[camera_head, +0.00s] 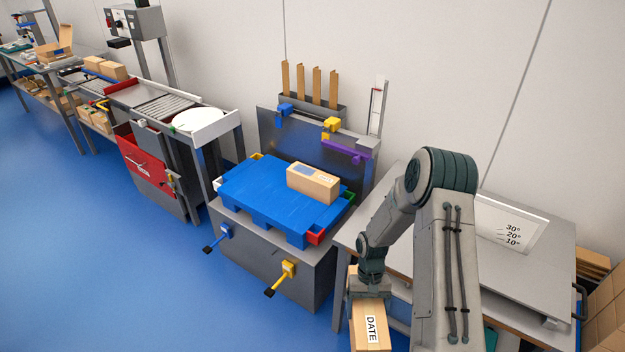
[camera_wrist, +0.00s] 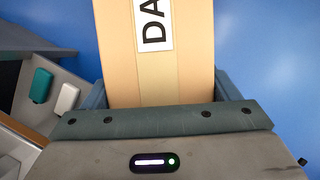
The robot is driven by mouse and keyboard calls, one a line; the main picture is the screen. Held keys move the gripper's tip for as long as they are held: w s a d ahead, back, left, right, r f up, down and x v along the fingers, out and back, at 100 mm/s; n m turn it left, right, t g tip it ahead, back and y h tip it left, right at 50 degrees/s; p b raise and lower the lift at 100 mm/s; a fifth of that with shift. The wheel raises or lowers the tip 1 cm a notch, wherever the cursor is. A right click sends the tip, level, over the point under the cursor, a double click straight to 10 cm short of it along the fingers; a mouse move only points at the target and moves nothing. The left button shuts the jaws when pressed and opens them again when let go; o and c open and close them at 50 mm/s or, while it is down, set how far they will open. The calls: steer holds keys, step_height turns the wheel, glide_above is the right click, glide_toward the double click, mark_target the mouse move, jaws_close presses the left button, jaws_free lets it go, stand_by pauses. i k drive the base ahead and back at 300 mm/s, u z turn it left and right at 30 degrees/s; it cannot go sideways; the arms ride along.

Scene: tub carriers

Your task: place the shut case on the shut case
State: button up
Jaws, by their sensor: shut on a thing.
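My gripper (camera_head: 369,290) is shut on a brown cardboard case with a white DATE label (camera_head: 371,328), held in front of the table on the right. In the wrist view the held case (camera_wrist: 190,75) sits between the jaws, its taped, labelled face toward the camera; its far end is cut off. A second shut cardboard case (camera_head: 316,184) lies on the right part of a blue pallet (camera_head: 255,196), left of and behind my gripper. The held case is well apart from it.
The pallet rests on a grey stand with blue and yellow levers (camera_head: 281,277) at its front. A metal table (camera_head: 405,247) with an angle board (camera_head: 508,228) is under and behind my arm. A roller conveyor (camera_head: 166,107) stands at left. Blue floor is open in front.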

mark_target(312, 173)
steer(key=k, duration=1)
steer(key=u, duration=0.9)
steer(key=i, duration=0.8)
steer(key=u, duration=0.65)
steer(key=i, duration=1.85)
steer(key=z, duration=0.7)
steer(key=i, duration=0.5)
steer(key=z, duration=1.3)
steer(key=i, duration=0.6)
steer(key=z, duration=0.35)
